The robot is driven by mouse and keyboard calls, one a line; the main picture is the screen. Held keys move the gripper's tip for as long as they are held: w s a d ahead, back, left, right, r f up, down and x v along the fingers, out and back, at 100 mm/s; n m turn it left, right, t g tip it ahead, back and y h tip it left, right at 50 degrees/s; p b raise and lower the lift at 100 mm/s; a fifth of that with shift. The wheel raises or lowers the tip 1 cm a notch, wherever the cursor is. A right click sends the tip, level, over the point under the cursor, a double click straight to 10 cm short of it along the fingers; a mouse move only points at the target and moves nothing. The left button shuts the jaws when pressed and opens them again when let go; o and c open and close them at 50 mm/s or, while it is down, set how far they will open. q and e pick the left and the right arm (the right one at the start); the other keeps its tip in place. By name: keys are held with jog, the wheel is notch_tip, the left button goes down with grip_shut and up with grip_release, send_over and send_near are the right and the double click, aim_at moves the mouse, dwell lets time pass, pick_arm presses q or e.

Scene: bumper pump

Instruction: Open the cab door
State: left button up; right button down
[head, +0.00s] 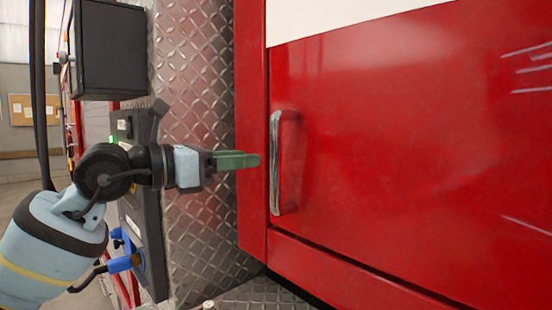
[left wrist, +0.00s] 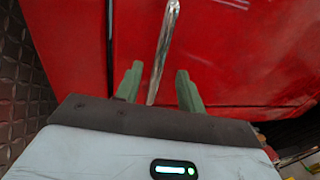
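The red cab door (head: 400,150) fills the right side of the head view and looks shut in its frame. Its upright chrome handle (head: 275,165) is near the door's left edge. My left gripper (head: 256,160) points right at the handle, with green fingertips just left of it in the head view. In the left wrist view, the two green fingers of my left gripper (left wrist: 158,88) are apart, and the handle (left wrist: 163,50) runs between them in the picture. I cannot tell whether either finger touches it. My right gripper is in neither view.
Diamond-plate metal panel (head: 195,60) stands left of the door. A dark control panel (head: 145,200) with a blue fitting (head: 122,264) and a black box (head: 110,50) are behind my left arm. A diamond-plate step (head: 265,294) lies below the door.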

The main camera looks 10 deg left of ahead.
aim_at(271, 156)
pick_arm(q)
jog(key=shift+p+x, duration=0.65)
jog(key=shift+x, duration=3.3)
jog(key=shift+c, duration=0.3)
grip_shut()
